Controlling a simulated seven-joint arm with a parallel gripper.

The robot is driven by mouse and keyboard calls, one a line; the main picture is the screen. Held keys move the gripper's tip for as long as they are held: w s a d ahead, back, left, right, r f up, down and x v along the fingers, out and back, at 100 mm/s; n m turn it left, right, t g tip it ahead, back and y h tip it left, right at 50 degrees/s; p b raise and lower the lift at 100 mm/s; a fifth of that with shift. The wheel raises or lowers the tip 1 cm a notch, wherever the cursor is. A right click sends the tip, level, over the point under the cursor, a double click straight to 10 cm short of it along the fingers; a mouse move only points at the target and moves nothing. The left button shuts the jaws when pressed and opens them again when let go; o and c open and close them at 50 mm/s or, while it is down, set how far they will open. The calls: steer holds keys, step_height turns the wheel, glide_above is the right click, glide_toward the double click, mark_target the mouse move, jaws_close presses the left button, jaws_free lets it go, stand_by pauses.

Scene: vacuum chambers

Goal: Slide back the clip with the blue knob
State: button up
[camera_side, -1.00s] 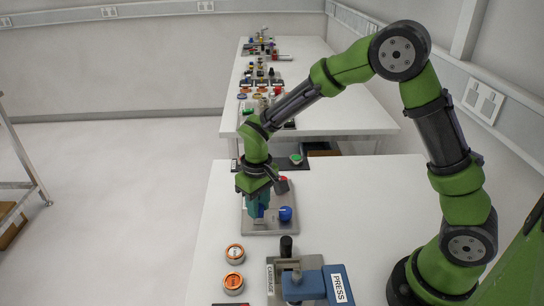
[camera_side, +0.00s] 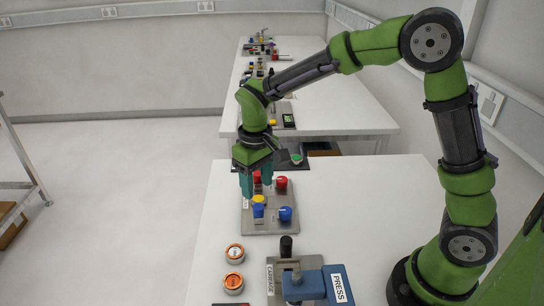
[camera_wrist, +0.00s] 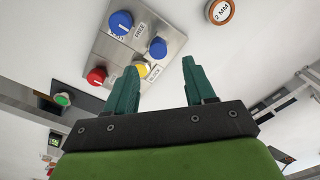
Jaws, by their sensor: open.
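A grey metal plate (camera_side: 270,222) carries red, yellow and blue knobs. One blue knob (camera_side: 258,211) is at its front left, just in front of a yellow knob (camera_side: 258,199). Another blue knob (camera_side: 285,214) is at its front right. In the wrist view the two blue knobs (camera_wrist: 158,47) and (camera_wrist: 120,23) show clear of the fingers. Which blue knob belongs to a clip I cannot tell. My gripper (camera_side: 256,190) is open and empty above the back left of the plate, apart from both blue knobs. A finger hides part of the plate in the wrist view.
A red knob (camera_side: 281,182) stands at the plate's back right; another (camera_side: 257,178) shows between my fingers. A blue press (camera_side: 312,284) with a black-knobbed carriage is in front. White table is clear to the right.

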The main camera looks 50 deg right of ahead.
step_height(320, 180, up, 9)
steer(key=shift+r, duration=0.2)
steer(key=s+a+r+m+g+y, duration=0.1)
steer(key=s+a+r+y, duration=0.25)
steer(key=s, duration=0.45)
steer(key=s+a+r+m+g+y, duration=0.1)
steer(key=s+a+r+g+y, duration=0.15)
steer(key=s+a, duration=0.45)
steer(key=s+a+r+m+g+y, duration=0.1)
steer(key=s+a+r+y, duration=0.2)
steer(key=s, duration=0.7)
steer(key=w+d+f+t+h, duration=0.3)
steer(key=d+t, duration=0.3)
steer(key=d, duration=0.3)
steer(key=w+d+f+m+t+h, duration=0.1)
steer(key=w+d+f+t+h, duration=0.2)
steer(key=d, duration=0.6)
steer(key=w+t+h, duration=0.1)
steer(key=w+t, duration=0.1)
steer(key=shift+d+t, duration=0.25)
steer(key=shift+t, duration=0.1)
